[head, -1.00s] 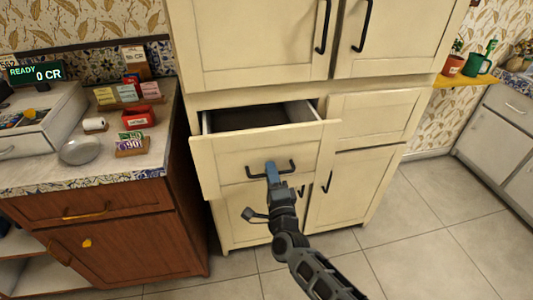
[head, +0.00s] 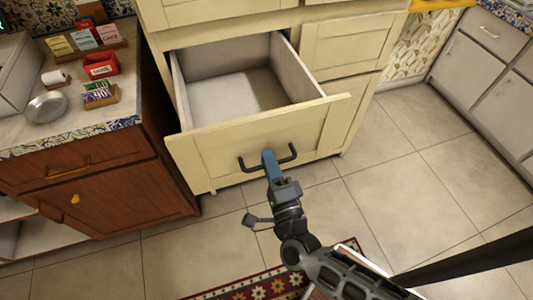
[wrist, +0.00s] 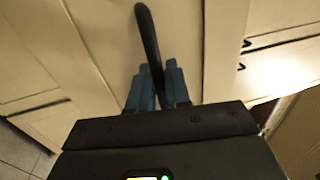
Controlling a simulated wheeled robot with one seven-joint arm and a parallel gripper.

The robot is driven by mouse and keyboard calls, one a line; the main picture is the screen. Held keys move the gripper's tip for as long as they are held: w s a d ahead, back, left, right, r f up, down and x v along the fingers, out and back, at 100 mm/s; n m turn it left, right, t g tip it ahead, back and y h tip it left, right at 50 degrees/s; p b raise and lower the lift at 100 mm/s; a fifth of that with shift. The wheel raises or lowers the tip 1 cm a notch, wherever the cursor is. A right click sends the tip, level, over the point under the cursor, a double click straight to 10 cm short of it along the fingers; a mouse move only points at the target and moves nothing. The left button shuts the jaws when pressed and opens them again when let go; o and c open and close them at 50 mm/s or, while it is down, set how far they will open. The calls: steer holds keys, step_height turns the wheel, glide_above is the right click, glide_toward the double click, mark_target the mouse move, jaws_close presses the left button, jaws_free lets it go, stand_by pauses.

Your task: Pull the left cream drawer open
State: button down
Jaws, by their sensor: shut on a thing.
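The left cream drawer (head: 225,148) stands well out from the cream cabinet, and its pale inside shows bare. Its dark bar handle (head: 291,153) is on the front panel. My gripper (head: 268,158) has blue fingers and is shut on this handle near its middle. In the wrist view, my gripper (wrist: 158,85) has its fingers on either side of the dark handle (wrist: 147,30), with the cream front behind.
A closed cream drawer (head: 350,43) is to the right. A brown wooden counter (head: 100,190) stands close on the left, with boxes and a metal dish (head: 46,107) on top. A patterned rug (head: 265,287) lies in front. Tiled floor (head: 430,160) is clear to the right.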

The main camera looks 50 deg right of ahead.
steer(key=shift+s, duration=0.1)
steer(key=c, duration=1.3)
jaws_free()
steer(key=shift+o, duration=0.2)
steer(key=b+v, duration=0.2)
steer(key=v, duration=0.5)
steer(key=shift+s+a, duration=0.3)
steer(key=shift+f, duration=0.1)
